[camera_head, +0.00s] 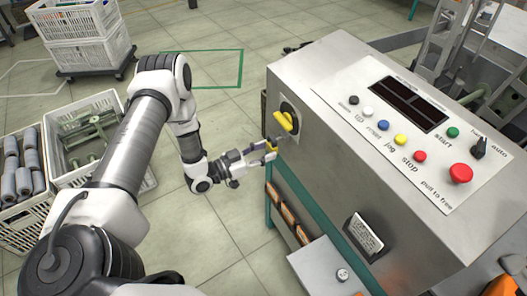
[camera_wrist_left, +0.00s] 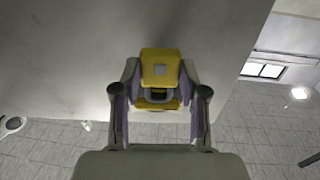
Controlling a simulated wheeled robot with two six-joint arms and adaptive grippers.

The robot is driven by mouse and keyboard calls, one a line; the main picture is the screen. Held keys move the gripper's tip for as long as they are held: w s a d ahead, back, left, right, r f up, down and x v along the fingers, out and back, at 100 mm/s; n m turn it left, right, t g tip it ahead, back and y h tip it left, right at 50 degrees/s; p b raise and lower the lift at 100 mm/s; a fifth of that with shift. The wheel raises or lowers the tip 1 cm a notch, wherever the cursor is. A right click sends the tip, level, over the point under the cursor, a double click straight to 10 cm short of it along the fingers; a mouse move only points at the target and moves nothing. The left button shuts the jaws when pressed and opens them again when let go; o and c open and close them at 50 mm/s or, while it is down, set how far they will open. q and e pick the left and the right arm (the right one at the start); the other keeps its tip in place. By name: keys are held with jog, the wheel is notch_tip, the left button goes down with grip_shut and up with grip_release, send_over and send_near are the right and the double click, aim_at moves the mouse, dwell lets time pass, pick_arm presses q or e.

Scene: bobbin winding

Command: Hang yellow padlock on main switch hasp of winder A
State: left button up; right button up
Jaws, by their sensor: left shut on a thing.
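My left gripper (camera_head: 268,151) is shut on the yellow padlock (camera_wrist_left: 160,72), beside the side face of the grey winder cabinet (camera_head: 345,150). In the left wrist view the padlock shows as a yellow block between the fingertips (camera_wrist_left: 158,95), with a second yellow part and a greyish loop just below it. The main switch (camera_head: 285,120) is a yellow handle on a black plate on that side face, just above and beyond the gripper. I cannot make out the hasp, nor whether the padlock touches it. My right gripper is not in view.
The cabinet top has a panel with coloured buttons and a red stop knob (camera_head: 461,173). Crates (camera_head: 62,122) stand on the floor at left; the floor between is clear.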

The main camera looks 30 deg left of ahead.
pick_arm(q)
jog(key=shift+w, duration=0.15)
jog(key=shift+b+x, duration=0.55)
jog(key=shift+x, duration=0.4)
jog(key=shift+d+f+b, duration=0.1)
jog(key=shift+f+b, duration=0.25)
jog(key=shift+f, duration=0.05)
dwell(0.4)
jog(key=o, duration=1.4)
jog(key=shift+c, duration=0.2)
